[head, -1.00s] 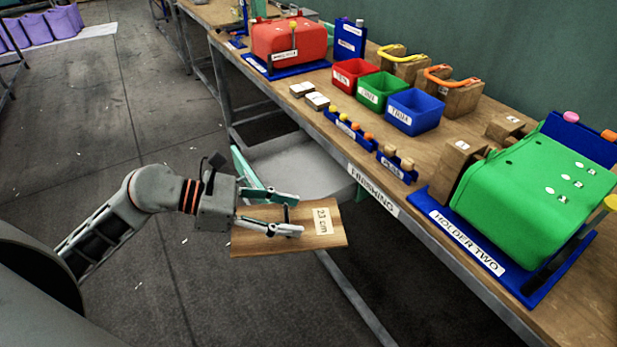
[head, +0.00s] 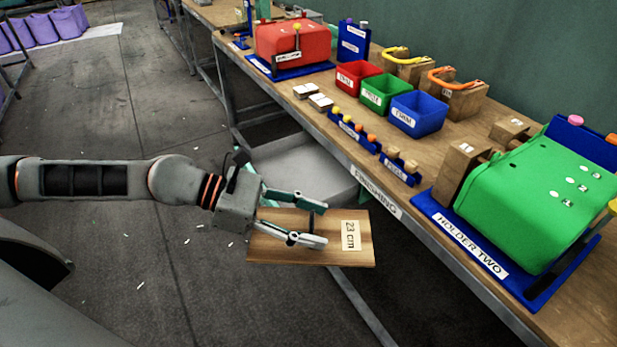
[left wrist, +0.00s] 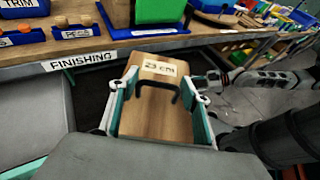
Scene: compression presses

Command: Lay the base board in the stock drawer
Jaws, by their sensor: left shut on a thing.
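The base board (head: 345,245) is a flat wooden plank with a "23 cm" label and a black bar across it. The board is held roughly level above the floor, in front of the bench. The stock drawer (head: 300,170) appears to be the open pale grey drawer under the bench, just beyond the board; its visible floor is bare. In the left wrist view, my right arm shows at the right; its fingers are unclear.
The bench edge with the "FINISHING" label (head: 376,192) runs above and right of the drawer. On the bench are a green press (head: 530,190) on the "HOLDER TWO" base, a red press (head: 285,42), and red, green and blue bins (head: 417,113).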

